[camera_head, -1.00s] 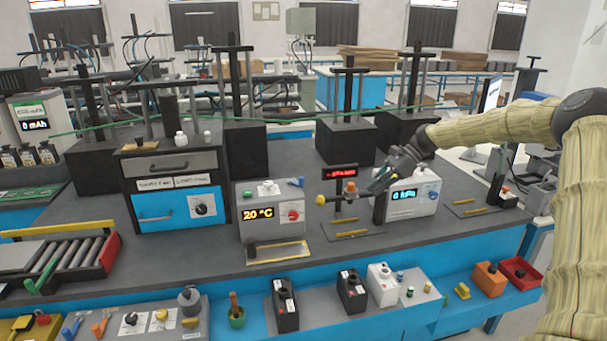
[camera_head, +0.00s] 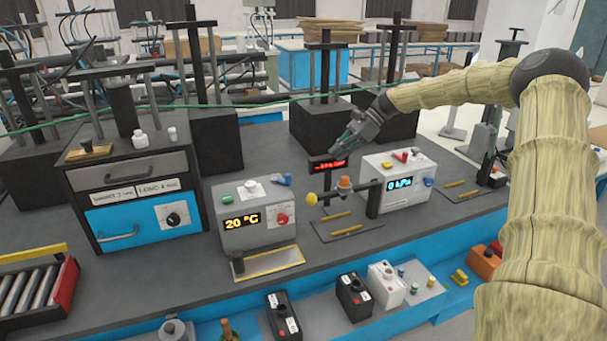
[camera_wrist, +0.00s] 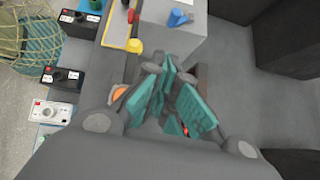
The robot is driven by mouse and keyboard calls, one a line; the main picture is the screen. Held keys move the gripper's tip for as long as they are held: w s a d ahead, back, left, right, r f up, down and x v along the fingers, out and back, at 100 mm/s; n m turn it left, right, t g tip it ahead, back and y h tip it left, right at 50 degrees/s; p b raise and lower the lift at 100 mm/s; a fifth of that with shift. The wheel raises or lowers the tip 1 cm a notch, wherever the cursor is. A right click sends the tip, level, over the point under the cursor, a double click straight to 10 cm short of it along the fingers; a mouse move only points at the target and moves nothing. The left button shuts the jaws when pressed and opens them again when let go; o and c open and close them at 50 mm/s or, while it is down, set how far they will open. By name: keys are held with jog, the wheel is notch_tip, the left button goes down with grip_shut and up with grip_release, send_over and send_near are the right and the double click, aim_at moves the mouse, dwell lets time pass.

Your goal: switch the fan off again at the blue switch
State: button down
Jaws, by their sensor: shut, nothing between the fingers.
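A blue switch-like piece (camera_head: 281,179) sits on top of the grey box with the 20 °C display (camera_head: 242,222). It also shows at the top of the wrist view (camera_wrist: 179,17). Another blue knob (camera_head: 429,181) is on the right side of the white kPa box (camera_head: 395,190). My gripper (camera_head: 340,149) is shut and empty, its tips near the small red display (camera_head: 330,163), right of the 20 °C box. I cannot make out a fan.
A stand with a yellow ball (camera_head: 311,199) and an orange-topped piece (camera_head: 345,183) is between the two boxes. A blue-drawer cabinet (camera_head: 145,222) is on the left. Black columns (camera_head: 322,128) stand behind. A green cable (camera_head: 160,106) crosses the back.

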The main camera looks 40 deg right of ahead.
jog(key=w+a+f, duration=0.1)
jog(key=f, duration=0.1)
jog(key=w+a+f+p, duration=0.1)
jog(key=w+f, duration=0.1)
jog(key=shift+w+a, duration=0.1)
jog(key=shift+w, duration=0.05)
jog(key=w+a+f+p, duration=0.1)
jog(key=a+f+p, duration=0.2)
jog(key=a, duration=0.5)
jog(key=shift+w+f+p, duration=0.35)
jog(key=shift+f+p, duration=0.05)
jog(key=shift+f, duration=0.05)
jog(key=shift+a, duration=0.15)
